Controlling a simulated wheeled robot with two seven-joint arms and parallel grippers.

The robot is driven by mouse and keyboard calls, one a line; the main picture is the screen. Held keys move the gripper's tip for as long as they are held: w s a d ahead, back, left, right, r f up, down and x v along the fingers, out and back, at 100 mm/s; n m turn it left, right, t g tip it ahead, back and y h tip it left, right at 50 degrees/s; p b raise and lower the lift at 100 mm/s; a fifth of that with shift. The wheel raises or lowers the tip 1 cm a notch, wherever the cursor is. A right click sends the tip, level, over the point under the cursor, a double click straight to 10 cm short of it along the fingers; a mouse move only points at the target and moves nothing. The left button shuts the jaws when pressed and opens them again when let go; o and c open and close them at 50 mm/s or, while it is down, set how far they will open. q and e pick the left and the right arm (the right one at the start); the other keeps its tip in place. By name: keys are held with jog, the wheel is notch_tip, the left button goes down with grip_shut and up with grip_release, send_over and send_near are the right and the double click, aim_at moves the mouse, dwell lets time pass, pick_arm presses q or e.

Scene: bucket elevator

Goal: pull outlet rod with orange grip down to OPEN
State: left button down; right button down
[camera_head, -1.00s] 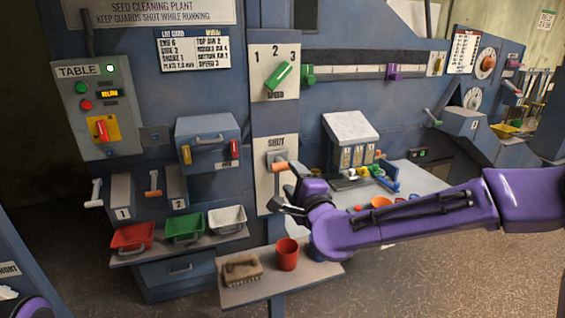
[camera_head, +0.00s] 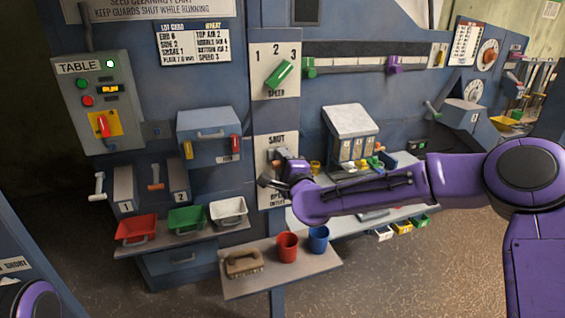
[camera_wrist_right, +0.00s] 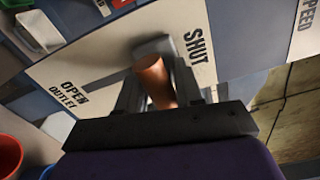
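The outlet rod's orange grip (camera_wrist_right: 152,78) shows in the right wrist view, near the SHUT end of its white plate (camera_wrist_right: 88,62). OPEN OUTLET is lettered at the plate's other end. My right gripper (camera_wrist_right: 156,82) has one dark finger on each side of the grip. The fingers look spread; contact with the grip is not clear. In the head view my right gripper (camera_head: 270,170) is at the plate (camera_head: 276,142) below the speed lever, and it mostly hides the grip. My left gripper is out of view; only a purple part of that arm shows at bottom left.
A shelf (camera_head: 240,287) below holds a brush (camera_head: 243,264), a red cup (camera_head: 287,246) and a blue cup (camera_head: 318,239). The green speed lever (camera_head: 279,73) is above the plate. Red, green and white trays stand to the left.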

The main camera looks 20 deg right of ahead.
notch_tip(320, 180, down, 11)
jog(key=b, duration=1)
jog(key=shift+r, duration=0.15)
jog(key=c, duration=0.8)
grip_release()
jog(key=shift+s, duration=0.1)
jog(key=s+b, duration=0.2)
jog(key=s, duration=0.8)
jog(key=shift+s+d+b, duration=0.2)
jog(key=shift+b, duration=0.2)
